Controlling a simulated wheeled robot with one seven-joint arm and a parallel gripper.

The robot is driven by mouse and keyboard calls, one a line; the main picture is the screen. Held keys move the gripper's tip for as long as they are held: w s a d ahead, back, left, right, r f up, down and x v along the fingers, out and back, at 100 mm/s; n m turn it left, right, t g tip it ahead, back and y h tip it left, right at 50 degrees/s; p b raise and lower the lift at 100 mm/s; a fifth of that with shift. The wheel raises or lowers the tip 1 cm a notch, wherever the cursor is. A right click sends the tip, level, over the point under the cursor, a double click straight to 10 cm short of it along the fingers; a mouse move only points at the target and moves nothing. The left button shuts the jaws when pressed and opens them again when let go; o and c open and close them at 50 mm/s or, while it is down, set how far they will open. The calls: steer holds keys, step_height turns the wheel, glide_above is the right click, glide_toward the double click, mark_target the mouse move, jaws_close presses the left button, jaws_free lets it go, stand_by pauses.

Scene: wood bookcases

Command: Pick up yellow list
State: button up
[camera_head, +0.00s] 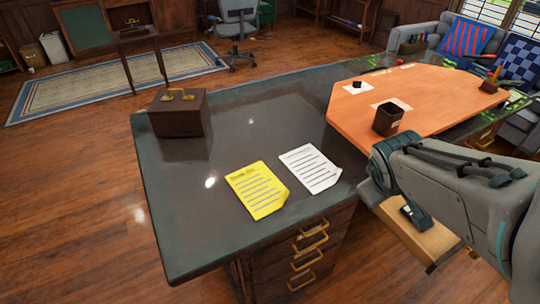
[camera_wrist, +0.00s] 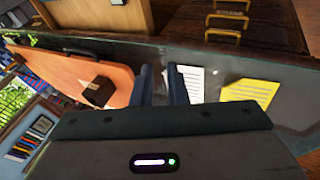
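The yellow list (camera_head: 257,190) is a sheet of yellow paper with a heading and dark lines. It lies flat on the dark desk top, near the front edge and left of a white sheet. It also shows in the wrist view (camera_wrist: 250,92), to the right of my fingers. My gripper (camera_wrist: 162,82) has its two dark fingers apart with nothing between them. My arm is at the right in the head view, beyond the white sheet and away from the yellow list. The fingers are hard to make out in the head view.
The white sheet (camera_head: 311,168) lies right beside the yellow list. A brown box with a yellow handle (camera_head: 178,113) stands at the desk's left. An orange board (camera_head: 440,95) holds a dark cup (camera_head: 388,118). Drawers with brass handles (camera_head: 307,254) are below the front edge.

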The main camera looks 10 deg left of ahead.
steer(key=w+n+t, duration=0.2)
steer(key=w+n, duration=0.4)
steer(key=n, duration=0.1)
steer(key=n+g+y+b, duration=0.25)
steer(key=n+y, duration=0.45)
steer(key=n, duration=1.3)
glide_above(289, 200)
steer(key=s+d, duration=0.2)
steer(key=s, duration=0.1)
steer(key=f, duration=1.6)
steer(key=shift+d+b, duration=0.2)
steer(key=shift+b, duration=0.2)
steer(key=shift+w+a+f, duration=0.3)
steer(key=shift+w+f, duration=0.05)
steer(key=shift+f, duration=0.1)
steer(key=b+x, duration=0.2)
steer(key=x, duration=0.3)
steer(key=shift+w+f, duration=0.1)
steer(key=shift+w, duration=0.05)
